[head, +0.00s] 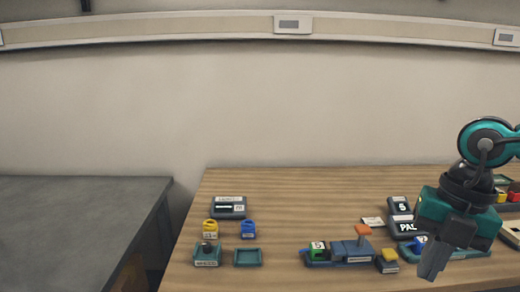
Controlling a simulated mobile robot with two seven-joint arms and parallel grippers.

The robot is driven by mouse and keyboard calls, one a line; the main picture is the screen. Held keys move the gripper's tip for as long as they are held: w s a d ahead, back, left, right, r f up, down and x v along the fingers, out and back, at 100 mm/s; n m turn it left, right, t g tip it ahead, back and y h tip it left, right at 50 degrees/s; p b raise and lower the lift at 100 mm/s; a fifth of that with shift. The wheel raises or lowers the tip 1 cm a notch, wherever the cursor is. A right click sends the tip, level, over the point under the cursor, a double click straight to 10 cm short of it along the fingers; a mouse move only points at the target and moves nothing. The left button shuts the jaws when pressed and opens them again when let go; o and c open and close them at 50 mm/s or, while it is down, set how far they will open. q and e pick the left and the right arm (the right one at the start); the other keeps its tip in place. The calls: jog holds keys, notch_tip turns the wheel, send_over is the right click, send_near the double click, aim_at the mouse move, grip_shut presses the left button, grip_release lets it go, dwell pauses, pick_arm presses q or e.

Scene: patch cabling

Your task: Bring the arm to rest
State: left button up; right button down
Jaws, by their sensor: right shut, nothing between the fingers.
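My right arm comes in from the right side of the head view, teal and black. Its gripper (433,266) points down above the right front part of the wooden table, and its fingers are together with nothing visible between them. It hides part of a teal tray and the things just behind it. My left gripper is not in view.
The wooden table (290,190) holds a dark labelled block (228,207), a yellow piece (210,229), a blue piece (248,229), an empty teal tray (248,257) and a blue device (352,251). A grey table (60,230) stands left. The wooden table's back middle is clear.

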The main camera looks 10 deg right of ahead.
jog(key=w+f+m+t+y+p, duration=0.1)
jog(key=w+f+m+t+y, duration=0.15)
jog(key=f+m+t, duration=0.5)
jog(key=w+f+m+t+y+p, duration=0.1)
jog(key=w+f+m+t+y, duration=0.15)
jog(key=f+m+t, duration=0.55)
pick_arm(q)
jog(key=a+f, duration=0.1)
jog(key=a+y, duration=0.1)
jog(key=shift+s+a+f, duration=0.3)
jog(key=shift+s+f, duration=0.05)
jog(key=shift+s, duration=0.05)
pick_arm(e)
jog(key=s+a+f+m+g+h, duration=0.2)
jog(key=s+a+f+m, duration=0.2)
jog(key=a+f+m, duration=0.1)
jog(key=s+a+f+m+g+h, duration=0.2)
jog(key=s+a+f+m, duration=0.3)
jog(key=f, duration=0.5)
jog(key=shift+s+a+g+h, duration=0.15)
jog(key=shift+a+g+h, duration=0.3)
jog(key=shift+a, duration=0.75)
